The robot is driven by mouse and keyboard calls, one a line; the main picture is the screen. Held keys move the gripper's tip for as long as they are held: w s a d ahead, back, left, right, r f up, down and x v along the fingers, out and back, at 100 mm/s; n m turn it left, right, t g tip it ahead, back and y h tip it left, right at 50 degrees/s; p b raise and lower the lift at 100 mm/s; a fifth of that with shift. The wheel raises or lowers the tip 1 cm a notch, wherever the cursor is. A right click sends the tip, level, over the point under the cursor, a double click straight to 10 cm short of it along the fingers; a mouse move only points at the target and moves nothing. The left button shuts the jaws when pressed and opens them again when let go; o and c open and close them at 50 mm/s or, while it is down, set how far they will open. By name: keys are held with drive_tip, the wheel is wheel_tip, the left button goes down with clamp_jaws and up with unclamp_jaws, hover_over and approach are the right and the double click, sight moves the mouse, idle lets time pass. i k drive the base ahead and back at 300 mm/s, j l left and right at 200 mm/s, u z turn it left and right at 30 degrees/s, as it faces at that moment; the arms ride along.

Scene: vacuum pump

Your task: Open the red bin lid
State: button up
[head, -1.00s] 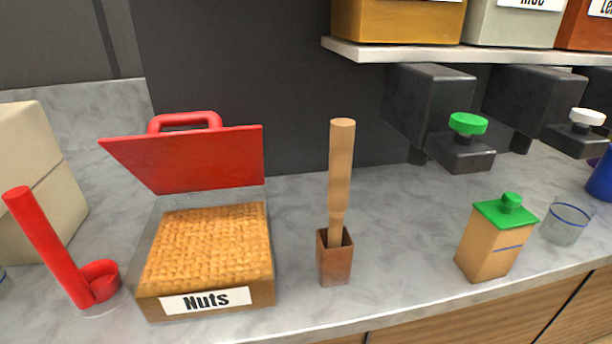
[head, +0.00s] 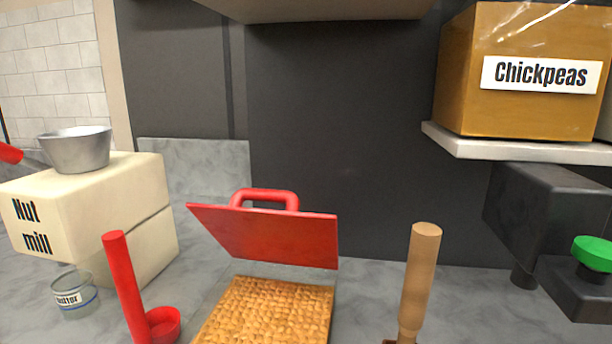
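The red bin lid (head: 265,236) stands raised and tilted back at the rear of the nuts bin, with its red handle (head: 264,197) on top. The bin is open and its tan nuts (head: 265,312) show inside. The bin's front is below the picture's edge. My gripper is not in view.
A red scoop (head: 128,290) stands left of the bin, and a wooden pestle (head: 419,280) stands to its right. The nut mill (head: 85,205) with a metal bowl (head: 75,149) and a glass labelled butter (head: 74,294) are at left. A shelf (head: 520,147) with a chickpeas bin (head: 520,105) overhangs the right.

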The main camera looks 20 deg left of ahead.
sight(291, 236)
drive_tip(key=i+l+u, duration=0.15)
drive_tip(key=l+u, duration=0.15)
drive_tip(key=u, duration=0.15)
drive_tip(key=l+u, duration=0.45)
drive_tip(key=i+j, duration=0.05)
drive_tip(key=j, duration=0.05)
